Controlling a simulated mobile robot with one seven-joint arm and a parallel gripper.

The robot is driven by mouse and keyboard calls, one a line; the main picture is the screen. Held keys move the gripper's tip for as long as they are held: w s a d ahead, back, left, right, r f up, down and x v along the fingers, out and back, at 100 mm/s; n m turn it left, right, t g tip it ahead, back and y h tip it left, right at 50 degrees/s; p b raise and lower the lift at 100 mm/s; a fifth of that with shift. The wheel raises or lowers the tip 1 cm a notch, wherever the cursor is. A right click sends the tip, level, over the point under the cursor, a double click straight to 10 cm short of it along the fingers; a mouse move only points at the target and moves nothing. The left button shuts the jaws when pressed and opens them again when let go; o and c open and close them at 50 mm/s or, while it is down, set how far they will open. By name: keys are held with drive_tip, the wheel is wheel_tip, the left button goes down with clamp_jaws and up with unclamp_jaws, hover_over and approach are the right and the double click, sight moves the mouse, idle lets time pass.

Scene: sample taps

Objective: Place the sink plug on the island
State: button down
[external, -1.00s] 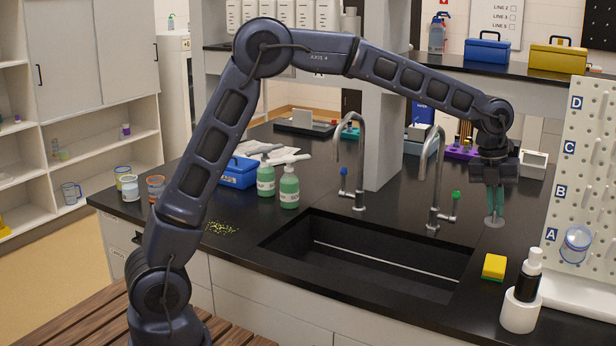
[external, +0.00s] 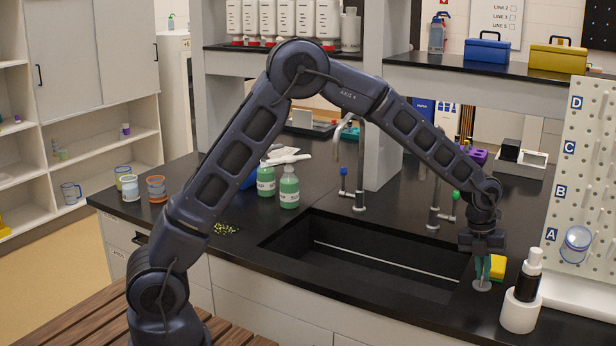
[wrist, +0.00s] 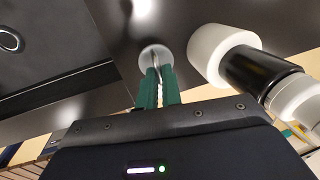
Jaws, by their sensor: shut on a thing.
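The sink plug (external: 482,286) is a small pale grey disc with a beaded chain or stem on top. My gripper (external: 483,268) has green fingers shut on that upper part, with the disc just below the fingertips. The wrist view also shows the plug (wrist: 155,54) at the tips of my gripper (wrist: 158,88). The plug is over the black island top (external: 450,312), right of the sink's right front corner. It is very low; I cannot tell whether it touches the surface.
The black sink (external: 370,255) lies left of my gripper. A yellow sponge (external: 498,267) is close behind it, partly hidden. A dark bottle in a white holder (external: 520,312) stands close on the right, before the pegboard (external: 590,160). Two taps stand behind the sink.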

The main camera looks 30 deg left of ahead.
sight(479, 284)
drive_tip(key=shift+f, duration=2.55)
drive_tip(key=c, duration=1.6)
unclamp_jaws()
drive_tip(key=shift+f, duration=0.1)
